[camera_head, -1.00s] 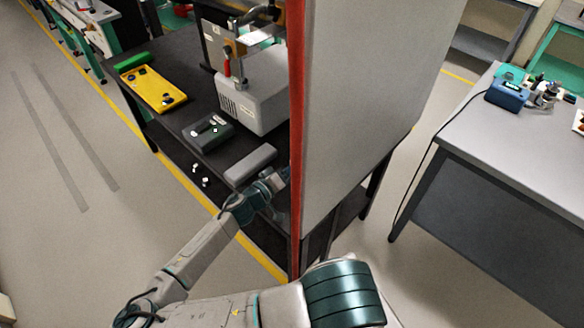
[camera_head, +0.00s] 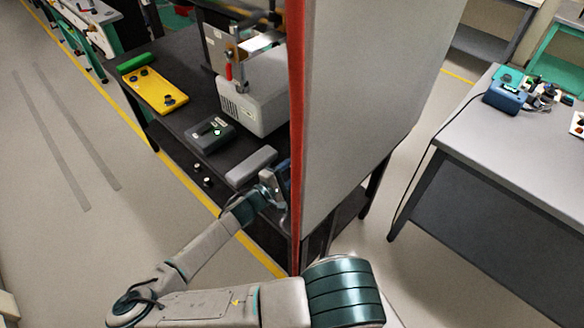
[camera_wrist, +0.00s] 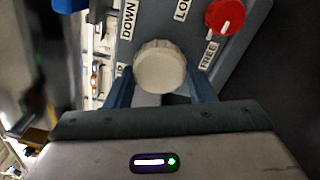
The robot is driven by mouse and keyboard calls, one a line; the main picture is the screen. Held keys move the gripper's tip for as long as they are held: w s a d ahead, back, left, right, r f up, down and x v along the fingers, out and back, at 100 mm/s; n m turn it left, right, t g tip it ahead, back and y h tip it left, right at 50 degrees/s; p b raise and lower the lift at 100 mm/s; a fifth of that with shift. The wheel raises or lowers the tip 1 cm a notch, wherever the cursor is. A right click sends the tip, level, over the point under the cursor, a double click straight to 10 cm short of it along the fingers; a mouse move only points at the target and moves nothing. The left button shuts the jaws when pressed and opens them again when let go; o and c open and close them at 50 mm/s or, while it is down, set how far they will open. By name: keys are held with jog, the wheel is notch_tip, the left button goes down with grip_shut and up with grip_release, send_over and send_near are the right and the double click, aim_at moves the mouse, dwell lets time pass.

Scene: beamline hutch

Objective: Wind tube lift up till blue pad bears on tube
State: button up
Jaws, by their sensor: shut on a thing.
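A cream ribbed knob (camera_wrist: 160,62) sits on a blue-grey panel (camera_wrist: 232,62) in the wrist view. Labels reading DOWN and a partly hidden UP are beside it. My gripper (camera_wrist: 158,78) is shut on this knob, one finger on each side. A red knob (camera_wrist: 225,15) with a white line is at upper right, its line pointing toward the FREE label; another label there is cut off at LO. In the head view my gripper is mostly hidden behind a tall grey panel. I cannot make out the tube or the blue pad for certain.
The tall grey panel (camera_head: 375,100) with a red edge (camera_head: 296,130) blocks the head view beside my arm. The dark bench (camera_head: 180,125) holds a yellow tray (camera_head: 155,90), a grey box (camera_head: 255,95) and a small control box (camera_head: 210,134). The floor at left is clear.

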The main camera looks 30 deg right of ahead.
jog(key=n+p, duration=0.2)
jog(key=n, duration=0.2)
jog(key=shift+n, duration=0.3)
jog(key=n+p, duration=0.1)
jog(key=n, duration=0.2)
jog(key=shift+s+n+p, duration=0.15)
jog(key=shift+n+p, duration=0.25)
jog(key=n+p, duration=0.1)
jog(key=n, duration=0.3)
jog(key=shift+p, duration=0.35)
jog(key=n+p, duration=0.1)
jog(key=n, duration=0.3)
jog(key=shift+s+f, duration=0.1)
jog(key=shift+s, duration=0.05)
jog(key=n, duration=0.4)
jog(key=shift+d+n, duration=0.1)
jog(key=shift+n, duration=0.2)
jog(key=n, duration=0.3)
jog(key=shift+s+n, duration=0.1)
jog(key=shift+n, duration=0.2)
jog(key=n, duration=0.4)
jog(key=shift+r+n+b, duration=0.2)
jog(key=shift+n+b, duration=0.15)
jog(key=shift+n, duration=1.25)
